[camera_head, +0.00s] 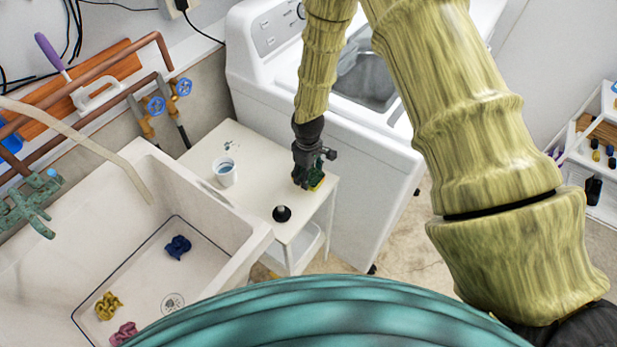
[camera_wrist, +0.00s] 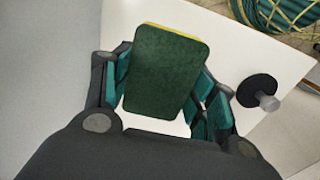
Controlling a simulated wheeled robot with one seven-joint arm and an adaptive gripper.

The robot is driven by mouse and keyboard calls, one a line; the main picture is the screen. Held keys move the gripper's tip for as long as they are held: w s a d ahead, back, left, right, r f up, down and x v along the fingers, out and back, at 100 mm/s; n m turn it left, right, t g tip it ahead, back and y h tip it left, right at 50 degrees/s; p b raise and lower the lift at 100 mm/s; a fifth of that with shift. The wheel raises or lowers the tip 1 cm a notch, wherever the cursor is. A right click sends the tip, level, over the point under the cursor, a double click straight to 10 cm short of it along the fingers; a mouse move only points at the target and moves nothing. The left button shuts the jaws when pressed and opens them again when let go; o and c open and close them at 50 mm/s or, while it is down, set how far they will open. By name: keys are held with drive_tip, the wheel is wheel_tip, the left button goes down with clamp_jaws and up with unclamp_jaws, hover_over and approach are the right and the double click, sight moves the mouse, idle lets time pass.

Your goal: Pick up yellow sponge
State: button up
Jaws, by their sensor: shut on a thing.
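The yellow sponge (camera_wrist: 166,70) has a dark green scouring face toward the wrist camera and a yellow layer along its top and right edges. It sits between the two fingers of my gripper (camera_wrist: 160,92), which is shut on it. In the head view my gripper (camera_head: 308,172) is at the right end of the white side table (camera_head: 250,190). Only a small green and yellow bit of the sponge (camera_head: 316,182) shows there, mostly hidden by the gripper. I cannot tell whether the sponge touches the table.
A white cup (camera_head: 225,172) and a black round item with a grey knob (camera_head: 282,213) stand on the table. A sink (camera_head: 140,255) with several crumpled cloths is at the left. A white washing machine (camera_head: 370,150) stands behind and right of the table.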

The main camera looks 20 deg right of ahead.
drive_tip(key=shift+r+b, duration=0.45)
drive_tip(key=shift+r, duration=0.4)
drive_tip(key=s+d+b, duration=0.2)
drive_tip(key=s, duration=0.5)
drive_tip(key=s+d+r+b, duration=0.1)
drive_tip(key=s+d+b, duration=0.1)
drive_tip(key=s, duration=0.6)
drive_tip(key=shift+s+d+r, duration=0.15)
drive_tip(key=shift+d+r, duration=0.1)
drive_tip(key=shift+d, duration=0.15)
